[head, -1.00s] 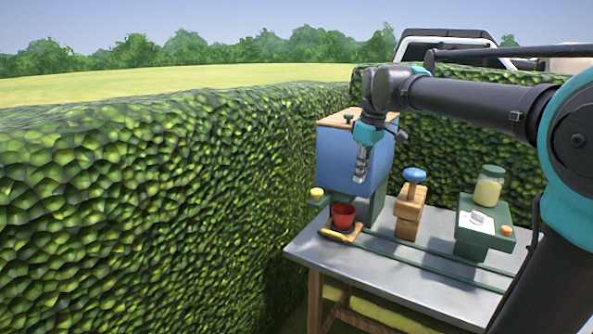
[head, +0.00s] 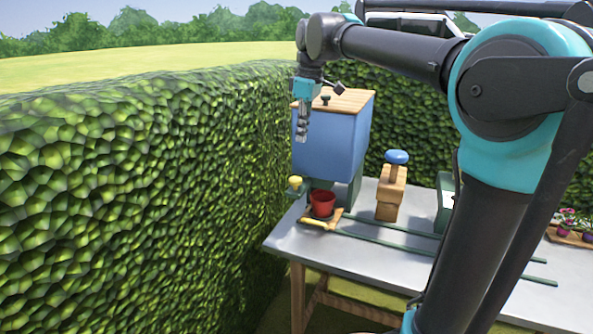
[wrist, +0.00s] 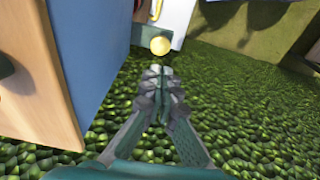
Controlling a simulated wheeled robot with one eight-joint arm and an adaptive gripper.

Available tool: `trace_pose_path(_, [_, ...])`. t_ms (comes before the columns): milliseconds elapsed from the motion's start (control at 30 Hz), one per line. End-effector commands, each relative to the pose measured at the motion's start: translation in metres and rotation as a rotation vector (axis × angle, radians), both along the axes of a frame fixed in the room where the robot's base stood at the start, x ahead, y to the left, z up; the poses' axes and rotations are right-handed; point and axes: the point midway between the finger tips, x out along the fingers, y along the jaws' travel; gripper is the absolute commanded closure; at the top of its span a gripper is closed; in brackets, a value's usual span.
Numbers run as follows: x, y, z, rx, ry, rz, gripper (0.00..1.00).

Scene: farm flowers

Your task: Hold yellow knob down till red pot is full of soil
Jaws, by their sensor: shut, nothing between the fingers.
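The yellow knob (head: 295,181) sits on a green mount at the hopper's lower left. The knob also shows in the wrist view (wrist: 160,46), just beyond my fingertips. My gripper (head: 302,135) is shut and empty, pointing down at the hopper's left side. It is above the knob and apart from it. The soil level inside the pot cannot be made out.
A wooden stand with a blue knob (head: 397,157) is right of the pot. Green rails (head: 390,233) run along the table (head: 345,256). A tall hedge (head: 150,200) lies close on the left. Flower pots (head: 567,222) stand at the far right, partly behind my arm.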

Motion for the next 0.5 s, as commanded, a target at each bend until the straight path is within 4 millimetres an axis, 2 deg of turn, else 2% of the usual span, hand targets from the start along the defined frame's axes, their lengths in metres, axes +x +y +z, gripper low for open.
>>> trace_pose_path(500, [0.006, 0.012, -0.096, 0.000, 0.000, 0.000, 1.00])
